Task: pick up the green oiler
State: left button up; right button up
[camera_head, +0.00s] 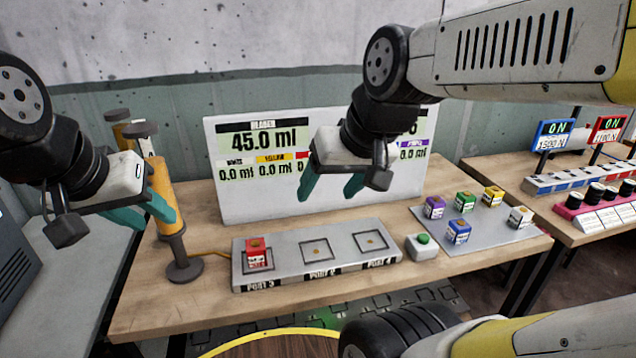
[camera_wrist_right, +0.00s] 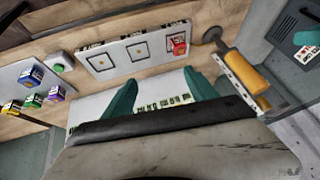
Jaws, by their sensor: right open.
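The green oiler (camera_head: 466,201) is a small green block with a light label, standing on a grey mat (camera_head: 485,232) at the right of the table. It also shows in the right wrist view (camera_wrist_right: 32,101) at the left. My right gripper (camera_head: 331,184) is open and empty, with teal fingers pointing down in front of the display board, well to the left of the green oiler. Its spread fingers show in the right wrist view (camera_wrist_right: 161,95). My left gripper (camera_head: 146,210) has its fingers apart at the far left, overlapping the yellow cylinder in view.
Purple (camera_head: 434,207), blue (camera_head: 458,232), yellow (camera_head: 493,196) and white (camera_head: 520,217) blocks stand close around the green one. A red block (camera_head: 256,252) sits on the left slot of a grey port tray (camera_head: 345,258). A green button box (camera_head: 422,246) stands between tray and mat.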

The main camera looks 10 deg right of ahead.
aim_at(464, 201)
jog(key=z, duration=1.65)
jog(key=i+l+u, duration=0.35)
jog(key=i+l, duration=0.2)
jog(key=i+l+u, duration=0.2)
jog(key=l, duration=0.2)
jog(key=i+l+u, duration=0.15)
jog(key=i+l, duration=0.15)
jog(key=i+l+u, duration=0.2)
jog(key=l, duration=0.35)
